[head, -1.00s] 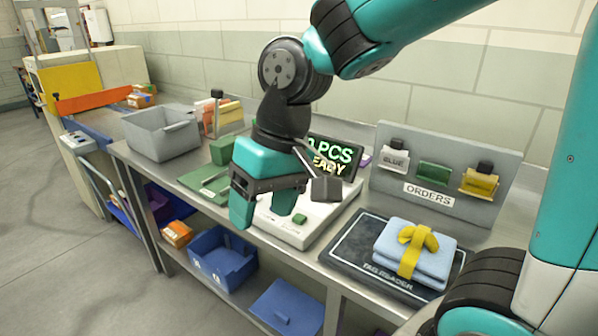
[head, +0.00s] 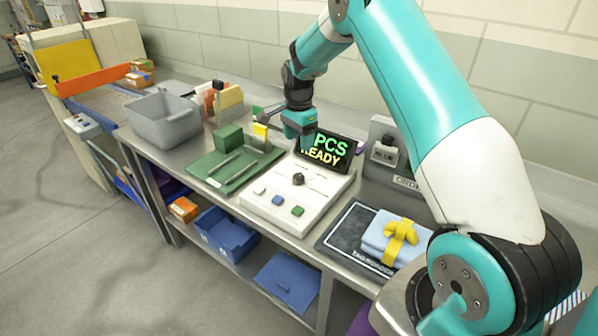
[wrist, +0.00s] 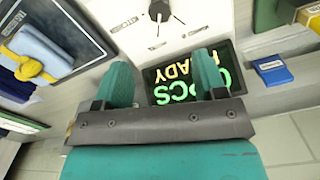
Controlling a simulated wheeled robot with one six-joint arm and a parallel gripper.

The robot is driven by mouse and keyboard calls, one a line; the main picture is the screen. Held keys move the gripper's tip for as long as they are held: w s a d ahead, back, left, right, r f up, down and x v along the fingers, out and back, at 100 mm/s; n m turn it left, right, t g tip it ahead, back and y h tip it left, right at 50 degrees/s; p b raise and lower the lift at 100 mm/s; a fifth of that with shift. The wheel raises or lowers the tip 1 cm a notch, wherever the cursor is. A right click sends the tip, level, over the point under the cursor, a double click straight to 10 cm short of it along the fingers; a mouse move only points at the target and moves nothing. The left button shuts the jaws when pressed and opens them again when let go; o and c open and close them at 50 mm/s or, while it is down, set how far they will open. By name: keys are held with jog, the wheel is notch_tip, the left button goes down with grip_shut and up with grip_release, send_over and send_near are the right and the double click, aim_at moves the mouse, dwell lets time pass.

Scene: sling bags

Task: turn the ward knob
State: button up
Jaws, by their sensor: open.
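The black knob (head: 298,179) stands on the white control panel (head: 265,207) in the middle of the bench. The panel also bears a white, a blue and a green button near its front. In the wrist view the knob (wrist: 158,11) shows at the top edge, partly cut off, with a pale pointer mark. My gripper (wrist: 163,75) is open and empty. In the head view my gripper (head: 299,128) is behind and above the knob, near the display, and apart from the knob.
A black display (head: 328,150) reading "PCS READY" stands at the panel's back. A green tray (head: 215,172) lies left, with a grey bin (head: 163,122) beyond. The orders board (head: 385,170) is partly hidden by my arm.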

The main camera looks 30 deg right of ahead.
aim_at(299, 176)
notch_tip(299, 176, down, 14)
jog(key=p, duration=0.4)
jog(key=shift+r, duration=0.25)
jog(key=c, duration=0.9)
